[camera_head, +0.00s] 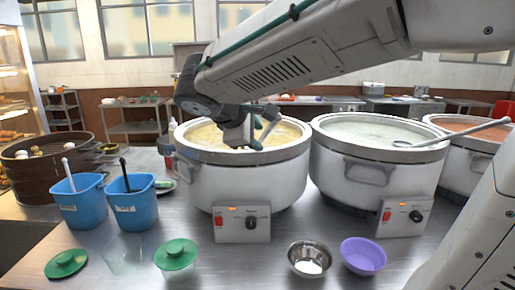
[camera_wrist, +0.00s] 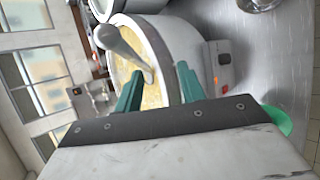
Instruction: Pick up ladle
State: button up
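A grey ladle handle (camera_wrist: 122,48) shows in the wrist view above the left pot, its thick rounded end at upper left and its thin part running down toward the gap between my fingers. My gripper (camera_wrist: 159,76) has its two green fingers spread, apart from each other; I see no clear contact with the handle. In the head view my gripper (camera_head: 248,138) hangs over the left pot (camera_head: 250,183), and a short piece of the handle (camera_head: 269,128) shows beside it. The ladle's bowl is hidden. Another ladle (camera_head: 455,136) rests across the middle pot (camera_head: 375,173).
A third pot (camera_head: 465,170) with red contents stands at right. Two blue bins (camera_head: 82,207) with utensils and a brown steamer (camera_head: 45,175) stand at left. A metal bowl (camera_head: 309,259), a purple bowl (camera_head: 362,256) and green-lidded items (camera_head: 176,254) lie along the counter's front.

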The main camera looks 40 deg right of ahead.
aim_at(267, 133)
jog(key=shift+m+h, duration=0.4)
jog(key=shift+m, duration=0.1)
jog(key=w+d+f, duration=0.1)
jog(key=w+d, duration=0.2)
jog(key=d, duration=0.2)
jog(key=w+d+f, duration=0.1)
jog(key=w+d, duration=0.1)
jog(key=shift+w+d+f, duration=0.2)
jog(key=shift+w+f, duration=0.1)
jog(key=shift+f, duration=0.05)
grip_shut()
dwell(0.8)
